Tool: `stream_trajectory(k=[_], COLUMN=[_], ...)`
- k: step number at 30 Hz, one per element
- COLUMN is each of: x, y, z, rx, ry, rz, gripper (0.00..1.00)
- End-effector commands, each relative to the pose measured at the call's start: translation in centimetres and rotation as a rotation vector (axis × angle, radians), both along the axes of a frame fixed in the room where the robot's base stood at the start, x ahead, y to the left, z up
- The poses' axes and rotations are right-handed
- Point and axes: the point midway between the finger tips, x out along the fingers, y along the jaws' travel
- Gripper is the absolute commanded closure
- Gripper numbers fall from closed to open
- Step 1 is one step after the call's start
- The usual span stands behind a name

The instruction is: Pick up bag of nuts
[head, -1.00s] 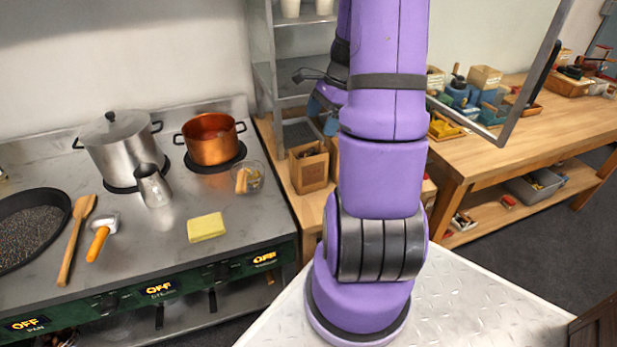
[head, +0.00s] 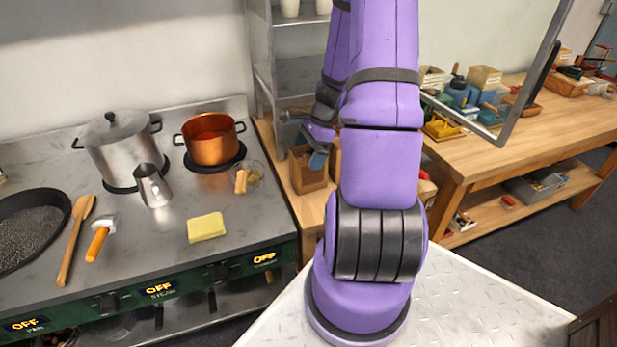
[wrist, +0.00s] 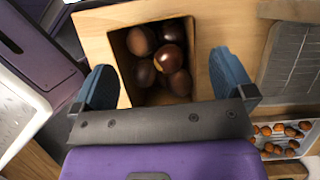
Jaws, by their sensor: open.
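My gripper (head: 318,158) is over the bag in the head view. In the wrist view its two blue fingers (wrist: 168,84) are apart, one on each side of the opening, with nothing held. I cannot tell whether the fingers touch the bag.
A metal shelf rack (head: 268,60) stands behind the counter (head: 305,210). The stove at left holds a copper pot (head: 211,150) and a glass bowl (head: 247,188) near the counter. A tray of chestnuts (wrist: 283,146) shows at lower right in the wrist view.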

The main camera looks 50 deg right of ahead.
Motion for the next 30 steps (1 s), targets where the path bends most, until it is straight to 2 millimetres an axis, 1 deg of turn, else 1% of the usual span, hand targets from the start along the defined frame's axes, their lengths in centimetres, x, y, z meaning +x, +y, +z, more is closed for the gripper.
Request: stream_trajectory(k=[7, 8, 9, 14, 15, 17, 18, 19, 26, 30], x=[0.05, 0.05, 0.05, 0.05, 0.05, 0.05, 0.05, 0.06, 0.06, 0.09], y=[0.09, 0.09, 0.09, 0.08, 0.08, 0.08, 0.08, 0.07, 0.07, 0.04], z=[-0.17, -0.17, -0.17, -0.15, -0.15, -0.15, -0.15, -0.14, -0.08, 0.40], rx=[0.000, 0.000, 0.000, 0.000, 0.000, 0.000, 0.000, 0.000, 0.000, -0.002], ry=[0.000, 0.000, 0.000, 0.000, 0.000, 0.000, 0.000, 0.000, 0.000, -0.001], rz=[0.000, 0.000, 0.000, 0.000, 0.000, 0.000, 0.000, 0.001, 0.001, 0.000], gripper=[0.00, 0.02, 0.11, 0.48, 0.57, 0.71, 0.80, 0.84, 0.84, 0.84])
